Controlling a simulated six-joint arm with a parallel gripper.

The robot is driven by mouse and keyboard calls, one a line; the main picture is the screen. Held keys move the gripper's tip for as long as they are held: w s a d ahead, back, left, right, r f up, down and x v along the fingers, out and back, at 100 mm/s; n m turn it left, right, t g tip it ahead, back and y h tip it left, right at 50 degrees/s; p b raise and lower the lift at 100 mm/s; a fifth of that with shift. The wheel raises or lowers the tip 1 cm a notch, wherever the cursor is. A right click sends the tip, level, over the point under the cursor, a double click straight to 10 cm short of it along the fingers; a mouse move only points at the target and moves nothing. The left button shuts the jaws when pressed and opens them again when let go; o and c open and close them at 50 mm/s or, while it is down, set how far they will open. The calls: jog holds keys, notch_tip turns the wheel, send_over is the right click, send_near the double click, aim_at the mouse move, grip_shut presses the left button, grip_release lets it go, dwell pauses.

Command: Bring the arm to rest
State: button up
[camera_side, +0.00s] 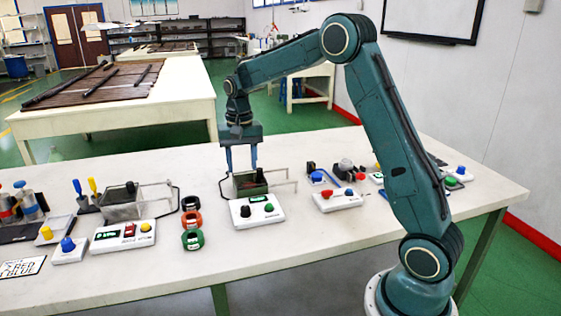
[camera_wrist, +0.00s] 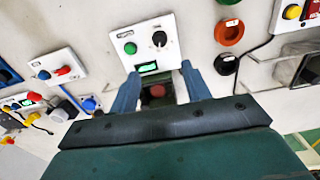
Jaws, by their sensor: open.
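My gripper (camera_side: 241,160) points down over the middle of the white table (camera_side: 340,235), with its two blue fingers apart and nothing visibly held. Its fingertips are just above or beside a dark box-like fixture (camera_side: 244,188) with a metal frame; I cannot tell if they touch it. In the wrist view my gripper (camera_wrist: 160,85) shows both fingers spread, with a dark opening and a dull reddish round shape (camera_wrist: 157,91) between them. The white control box (camera_side: 270,218) with a black knob and a green button stands in front of that fixture.
A clear fixture (camera_side: 125,206) and another control box (camera_side: 122,237) stand further left. Small devices with coloured buttons (camera_side: 338,200) stand to the right. The table's front strip is clear.

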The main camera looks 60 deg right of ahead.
jog(key=shift+r, duration=0.15)
jog(key=s+a+r+n+t, duration=0.1)
jog(key=s+a+r+n, duration=0.1)
jog(key=s+a+r, duration=0.4)
jog(key=s+a+r+n+t, duration=0.25)
jog(key=s+r, duration=0.25)
jog(key=s, duration=0.3)
jog(key=s+a+f+n+t, duration=0.1)
jog(key=s+a+n, duration=0.1)
jog(key=s, duration=0.5)
jog(key=s+a+n+t, duration=0.1)
jog(key=s+a+n, duration=0.1)
jog(key=s, duration=0.6)
jog(key=shift+s+a+f+n, duration=0.25)
jog(key=shift+a+f+n, duration=0.1)
jog(key=shift+a, duration=0.2)
